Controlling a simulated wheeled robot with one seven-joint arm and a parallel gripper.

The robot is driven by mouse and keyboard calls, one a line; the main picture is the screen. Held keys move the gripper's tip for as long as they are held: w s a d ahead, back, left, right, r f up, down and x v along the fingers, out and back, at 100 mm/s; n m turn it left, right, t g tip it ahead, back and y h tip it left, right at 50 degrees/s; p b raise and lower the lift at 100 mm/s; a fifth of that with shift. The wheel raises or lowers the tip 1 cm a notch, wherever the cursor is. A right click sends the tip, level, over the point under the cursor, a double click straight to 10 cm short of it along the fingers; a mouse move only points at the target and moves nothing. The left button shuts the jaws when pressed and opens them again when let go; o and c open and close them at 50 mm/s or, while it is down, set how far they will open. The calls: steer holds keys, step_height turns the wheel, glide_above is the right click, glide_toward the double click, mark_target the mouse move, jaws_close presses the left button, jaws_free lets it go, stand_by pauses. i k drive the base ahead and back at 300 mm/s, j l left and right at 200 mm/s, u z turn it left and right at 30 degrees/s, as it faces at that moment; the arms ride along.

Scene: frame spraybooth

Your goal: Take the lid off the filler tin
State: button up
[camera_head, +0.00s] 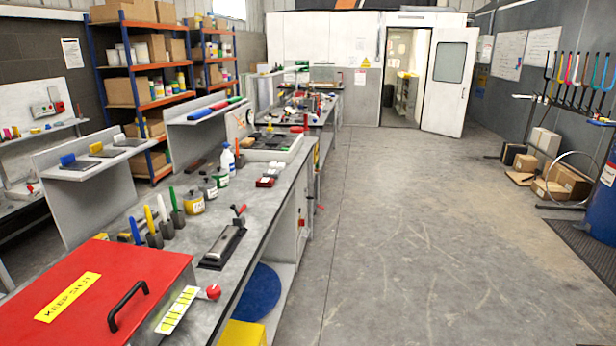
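Several small tins stand in a row on the long grey workbench (205,228). The nearest is a yellow tin (195,206) with a pale label whose lettering is too small to read surely. Behind it stand a greyish tin (209,190) and another tin (221,178), both also labelled. I cannot tell which of them is the filler tin. The tops of the tins look closed, but the lids are too small to make out well. My gripper is not in view.
Upright scrapers with coloured handles (164,218) stand left of the tins. A white bottle (228,160) stands behind them. A black sanding block (223,246) lies near the bench edge. A red lid marked KEEP SHUT (150,265) covers the near end. The floor (420,220) at right is clear.

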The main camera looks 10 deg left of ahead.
mark_target(191, 195)
steer(key=i+l+u, duration=0.15)
steer(key=i+u, duration=0.25)
steer(key=i, duration=0.25)
steer(key=i+l+u, duration=0.35)
steer(key=i, duration=0.3)
steer(key=i+l+u, duration=0.5)
steer(key=u, duration=0.35)
steer(key=i+l+u, duration=0.25)
steer(key=u, duration=0.2)
steer(key=i+l+u, duration=0.1)
steer(key=u, duration=0.35)
steer(key=l+u, duration=0.4)
steer(key=i+l+u, duration=0.1)
steer(key=l+u, duration=0.2)
steer(key=u, duration=0.15)
steer(key=l+u, duration=0.3)
steer(key=u, duration=0.15)
steer(key=l+u, duration=0.3)
steer(key=u, duration=0.15)
steer(key=l+u, duration=0.3)
steer(key=u, duration=0.15)
steer(key=l+u, duration=0.3)
steer(key=u, duration=0.15)
steer(key=l+u, duration=0.3)
steer(key=u, duration=0.15)
